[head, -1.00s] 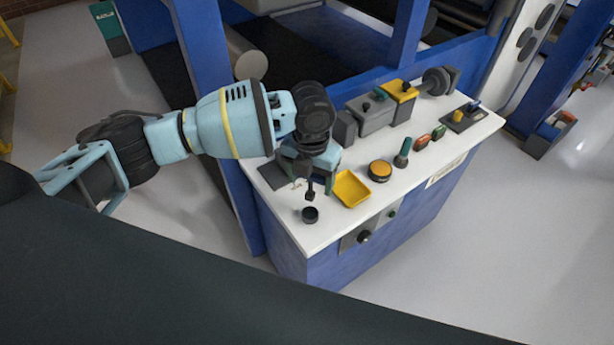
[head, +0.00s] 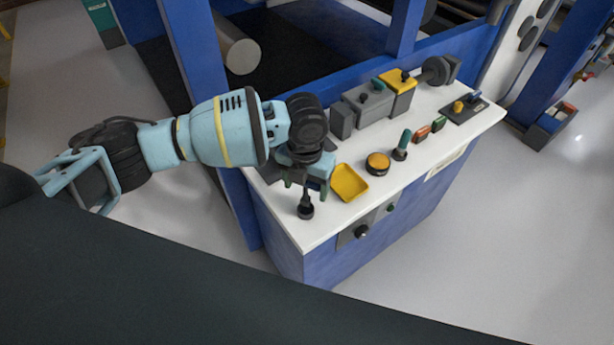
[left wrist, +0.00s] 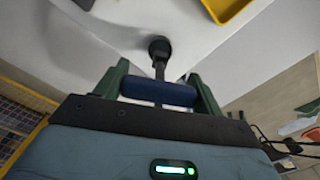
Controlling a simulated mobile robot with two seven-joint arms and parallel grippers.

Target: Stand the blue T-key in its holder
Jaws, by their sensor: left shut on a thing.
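My left gripper (head: 306,178) is above the near left corner of the white console top. It is shut on the blue T-key, whose blue crossbar (left wrist: 160,92) lies between the green fingers in the left wrist view. The key's dark shaft (head: 305,196) points down and looks about upright. The holder, a small round black cup (head: 305,212), stands on the console directly below. It also shows in the left wrist view (left wrist: 159,46). The shaft's lower end meets the cup's mouth; how deep it sits I cannot tell. My right gripper is out of view.
A yellow tray (head: 350,182) lies just right of the holder. An orange-topped round button (head: 377,163) and a green-handled tool (head: 402,145) stand farther right. Grey and yellow boxes (head: 370,103) line the back. The console's front edge (head: 340,225) is close to the holder.

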